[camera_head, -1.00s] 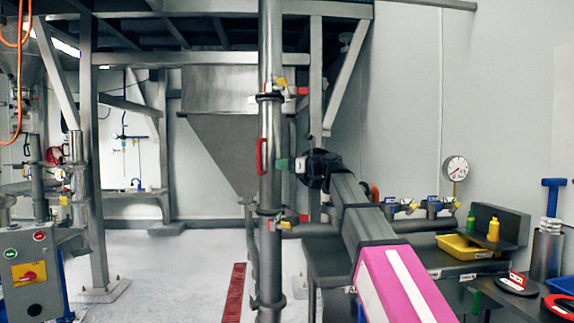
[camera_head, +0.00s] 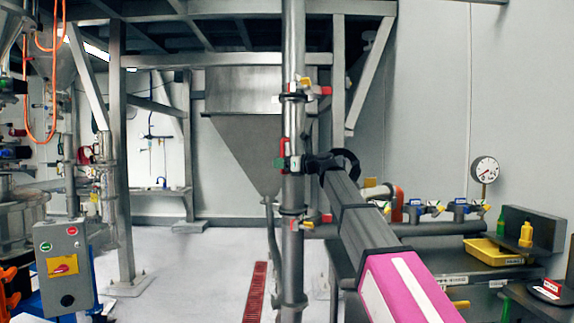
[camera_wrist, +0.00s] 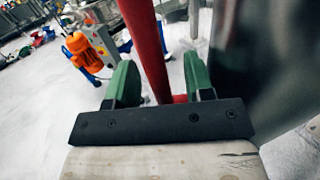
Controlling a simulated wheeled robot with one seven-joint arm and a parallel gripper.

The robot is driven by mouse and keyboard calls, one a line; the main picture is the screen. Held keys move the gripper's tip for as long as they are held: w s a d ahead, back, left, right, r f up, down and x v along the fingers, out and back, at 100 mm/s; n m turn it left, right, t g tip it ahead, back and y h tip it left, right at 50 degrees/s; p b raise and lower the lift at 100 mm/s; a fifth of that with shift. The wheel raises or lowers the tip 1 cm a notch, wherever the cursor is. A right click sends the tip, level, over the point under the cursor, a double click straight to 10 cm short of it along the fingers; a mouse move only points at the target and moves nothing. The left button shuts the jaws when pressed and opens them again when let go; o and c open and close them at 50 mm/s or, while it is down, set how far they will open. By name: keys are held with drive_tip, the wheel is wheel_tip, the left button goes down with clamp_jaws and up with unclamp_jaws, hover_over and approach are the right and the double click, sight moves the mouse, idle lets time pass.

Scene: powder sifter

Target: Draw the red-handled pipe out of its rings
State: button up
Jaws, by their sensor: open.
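The grey vertical pipe (camera_head: 293,205) stands upright through an upper ring (camera_head: 293,97) and a lower ring (camera_head: 292,212), each with red and yellow fittings beside it. Its red handle (camera_head: 282,147) is on the pipe's left side, between the rings. My gripper (camera_head: 287,163) reaches from the right to this handle. In the wrist view, the green fingers of my gripper (camera_wrist: 161,82) are open on either side of the red handle (camera_wrist: 150,45). A gap shows beside each finger. The pipe (camera_wrist: 265,65) fills the right side there.
A grey control box (camera_head: 65,265) stands at the left. A dark bench with a yellow tray (camera_head: 492,252), bottles and a pressure gauge (camera_head: 485,170) is at the right. A steel hopper (camera_head: 245,140) hangs behind the pipe. A red floor grate (camera_head: 256,292) lies beside clear floor.

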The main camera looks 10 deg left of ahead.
clamp_jaws()
drive_tip(key=shift+w+r, duration=0.1)
drive_tip(key=shift+r, duration=0.15)
idle(2.4)
drive_tip(key=shift+s+a, duration=0.15)
drive_tip(key=shift+s, duration=0.4)
drive_tip(key=shift+s+a, duration=0.1)
drive_tip(key=shift+s, duration=0.1)
drive_tip(key=shift+s+a+f, duration=0.1)
drive_tip(key=shift+s+a, duration=0.1)
drive_tip(key=shift+s, duration=0.45)
drive_tip(key=shift+s+a+r, duration=0.1)
drive_tip(key=shift+s+a, duration=0.1)
drive_tip(key=shift+s, duration=0.5)
drive_tip(key=shift+s+a+f, duration=0.1)
drive_tip(key=shift+s+a, duration=0.1)
drive_tip(key=shift+s, duration=0.45)
idle(2.2)
